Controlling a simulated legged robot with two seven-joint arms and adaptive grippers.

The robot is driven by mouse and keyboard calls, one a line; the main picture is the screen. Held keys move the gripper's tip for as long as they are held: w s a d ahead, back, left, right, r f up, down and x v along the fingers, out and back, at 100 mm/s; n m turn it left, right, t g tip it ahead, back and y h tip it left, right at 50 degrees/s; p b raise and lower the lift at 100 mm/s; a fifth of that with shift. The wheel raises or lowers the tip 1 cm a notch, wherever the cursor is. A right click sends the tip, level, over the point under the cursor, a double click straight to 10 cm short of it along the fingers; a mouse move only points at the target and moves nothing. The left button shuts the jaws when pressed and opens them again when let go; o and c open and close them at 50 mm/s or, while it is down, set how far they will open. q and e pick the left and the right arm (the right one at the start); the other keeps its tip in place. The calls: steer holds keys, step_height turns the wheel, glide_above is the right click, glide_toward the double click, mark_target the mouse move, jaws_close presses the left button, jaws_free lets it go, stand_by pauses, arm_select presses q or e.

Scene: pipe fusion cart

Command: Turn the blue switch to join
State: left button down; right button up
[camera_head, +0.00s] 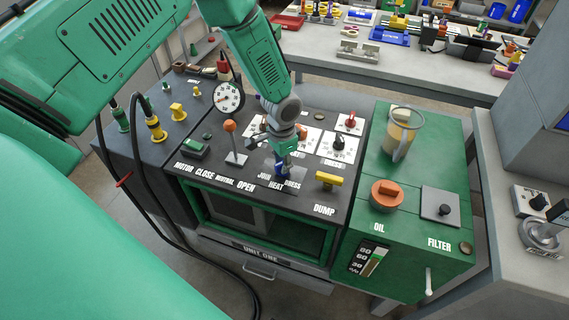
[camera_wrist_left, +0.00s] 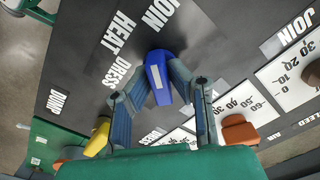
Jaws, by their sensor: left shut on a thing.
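The blue switch (camera_wrist_left: 158,70) is on the dark panel, beside the printed words JOIN, HEAT and DRESS. In the left wrist view it carries a white mark and lies between my fingers. I cannot tell for sure which word it points to. My left gripper (camera_wrist_left: 161,82) is shut on the blue switch, one finger on each side. In the head view my left gripper (camera_head: 284,168) reaches down to the panel and mostly hides the switch. My right gripper is not in view.
An orange-topped lever (camera_head: 231,129) and a gauge (camera_head: 228,98) stand left of the gripper. A yellow handle (camera_head: 328,180) is to its right, with a red knob (camera_head: 351,122) and a black knob (camera_head: 338,143) behind. The green oil unit (camera_head: 415,185) adjoins on the right.

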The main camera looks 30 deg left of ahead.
arm_select(q)
steer(key=shift+d+m, duration=0.25)
steer(key=shift+m, duration=0.85)
steer(key=shift+w, duration=0.1)
steer(key=c, duration=1.6)
jaws_free()
steer(key=shift+o, duration=0.3)
steer(key=shift+w, duration=0.1)
